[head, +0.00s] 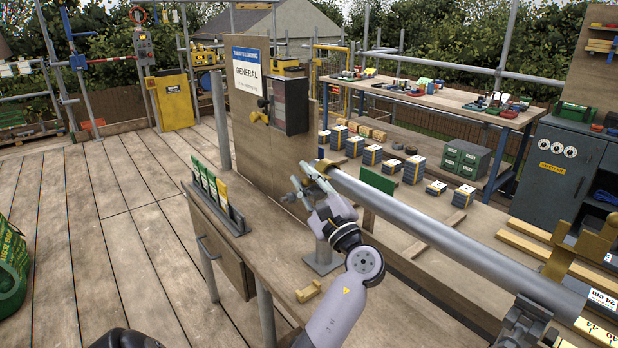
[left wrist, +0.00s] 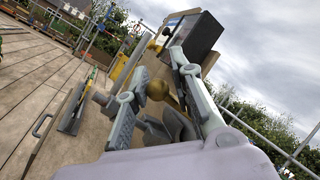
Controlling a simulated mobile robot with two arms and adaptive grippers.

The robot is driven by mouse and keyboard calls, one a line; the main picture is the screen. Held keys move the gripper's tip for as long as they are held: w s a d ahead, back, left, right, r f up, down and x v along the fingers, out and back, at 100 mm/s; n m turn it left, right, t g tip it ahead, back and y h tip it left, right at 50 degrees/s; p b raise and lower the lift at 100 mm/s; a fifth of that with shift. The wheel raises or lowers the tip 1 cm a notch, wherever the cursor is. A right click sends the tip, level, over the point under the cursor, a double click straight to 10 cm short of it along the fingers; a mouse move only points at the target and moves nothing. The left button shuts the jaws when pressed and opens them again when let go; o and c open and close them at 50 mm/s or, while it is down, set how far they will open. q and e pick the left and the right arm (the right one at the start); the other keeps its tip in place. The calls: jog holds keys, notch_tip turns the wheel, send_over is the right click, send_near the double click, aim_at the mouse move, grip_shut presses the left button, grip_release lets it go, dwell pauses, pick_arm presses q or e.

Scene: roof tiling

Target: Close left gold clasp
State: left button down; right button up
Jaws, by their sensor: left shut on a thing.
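A long grey metal tube (head: 440,220) runs from the middle of the head view to the lower right. My right gripper is not in view.
A board with a GENERAL sign (head: 249,72) and a dark box (head: 290,103) stands behind. The deck at left is largely clear.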

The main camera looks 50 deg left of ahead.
pick_arm(q)
jog(key=shift+f, duration=0.6)
jog(key=c, duration=1.5)
grip_release()
jog(key=shift+w, duration=0.1)
jog(key=shift+r, duration=0.1)
jog(key=shift+d, duration=0.15)
jog(key=v, duration=1.2)
